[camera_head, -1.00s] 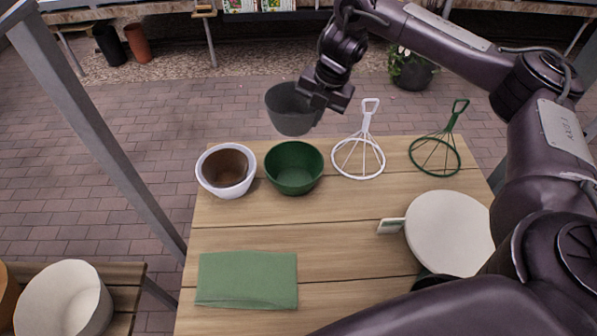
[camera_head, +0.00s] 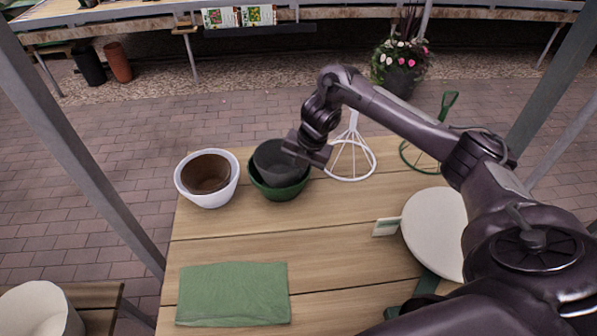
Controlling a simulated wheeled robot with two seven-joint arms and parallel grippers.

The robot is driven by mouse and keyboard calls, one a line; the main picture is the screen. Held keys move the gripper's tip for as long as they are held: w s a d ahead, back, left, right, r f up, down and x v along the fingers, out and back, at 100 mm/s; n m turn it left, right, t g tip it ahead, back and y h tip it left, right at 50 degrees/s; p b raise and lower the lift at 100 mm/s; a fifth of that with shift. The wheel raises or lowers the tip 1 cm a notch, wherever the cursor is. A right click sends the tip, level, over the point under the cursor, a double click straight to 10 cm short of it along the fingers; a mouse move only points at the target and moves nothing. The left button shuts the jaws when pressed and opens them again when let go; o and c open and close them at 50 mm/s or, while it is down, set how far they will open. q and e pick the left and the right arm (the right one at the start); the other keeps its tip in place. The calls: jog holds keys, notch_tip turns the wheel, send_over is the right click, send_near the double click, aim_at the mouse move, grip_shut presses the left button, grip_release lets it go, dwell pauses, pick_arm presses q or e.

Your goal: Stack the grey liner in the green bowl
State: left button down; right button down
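The grey liner (camera_head: 277,163) is a dark grey tapered pot. It sits upright inside the green bowl (camera_head: 279,191), its rim a little above the bowl's rim. The green bowl stands at the far left part of the wooden table. My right gripper (camera_head: 302,151) is at the liner's right rim. Its fingers appear closed on the rim, though the fingertips are partly hidden. My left gripper is not in view.
A white bowl (camera_head: 233,187) holding a brown liner (camera_head: 206,174) stands just left. A white wire stand (camera_head: 351,158) and a green one (camera_head: 421,155) are to the right. A folded green cloth (camera_head: 233,293), a round cream lid (camera_head: 436,232) and a small card (camera_head: 386,227) lie nearer.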

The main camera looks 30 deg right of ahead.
jog(key=shift+f, duration=0.1)
jog(key=shift+f+b, duration=0.3)
jog(key=shift+f, duration=0.2)
jog(key=c, duration=1.9)
grip_release()
jog(key=p+v, duration=0.5)
jog(key=v, duration=0.8)
jog(key=shift+a+r, duration=0.15)
